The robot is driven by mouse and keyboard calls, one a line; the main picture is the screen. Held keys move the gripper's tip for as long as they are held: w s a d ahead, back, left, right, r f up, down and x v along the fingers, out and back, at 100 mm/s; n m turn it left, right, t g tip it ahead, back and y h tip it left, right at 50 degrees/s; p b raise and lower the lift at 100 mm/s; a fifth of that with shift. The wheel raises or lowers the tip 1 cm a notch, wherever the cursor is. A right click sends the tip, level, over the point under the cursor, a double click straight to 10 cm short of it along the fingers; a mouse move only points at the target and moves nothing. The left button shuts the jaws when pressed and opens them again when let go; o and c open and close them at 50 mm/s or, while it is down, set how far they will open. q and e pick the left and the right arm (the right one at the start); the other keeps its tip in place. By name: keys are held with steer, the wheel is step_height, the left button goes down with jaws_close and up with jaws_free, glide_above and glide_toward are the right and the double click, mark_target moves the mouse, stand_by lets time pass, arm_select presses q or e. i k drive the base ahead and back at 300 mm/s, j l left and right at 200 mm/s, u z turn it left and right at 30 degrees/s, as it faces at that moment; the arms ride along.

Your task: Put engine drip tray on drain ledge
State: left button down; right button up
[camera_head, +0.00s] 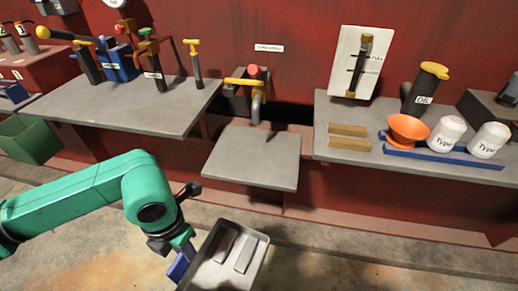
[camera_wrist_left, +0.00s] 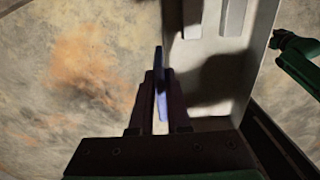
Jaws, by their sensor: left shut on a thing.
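The drip tray (camera_head: 243,279) is a shallow grey pan with raised rims, two pale bars on its floor and a blue handle (camera_head: 179,268). My left gripper (camera_head: 181,252) is shut on the handle and holds the tray above the floor at the bottom of the head view, slightly tilted. The left wrist view shows the blue handle (camera_wrist_left: 161,92) between the dark fingers and part of the tray (camera_wrist_left: 263,30) beyond. The drain ledge (camera_head: 250,158), a low bare grey plate under the yellow-handled tap, lies beyond the tray and apart from it.
A left shelf (camera_head: 130,112) carries levers and a blue block. A right shelf (camera_head: 335,152) holds an orange funnel (camera_head: 408,129), an oil can (camera_head: 424,90) and white jars. The tap (camera_head: 256,100) overhangs the ledge's back. Floor in front is clear.

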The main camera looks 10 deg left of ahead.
mark_target(254, 156)
steer(key=i, duration=0.85)
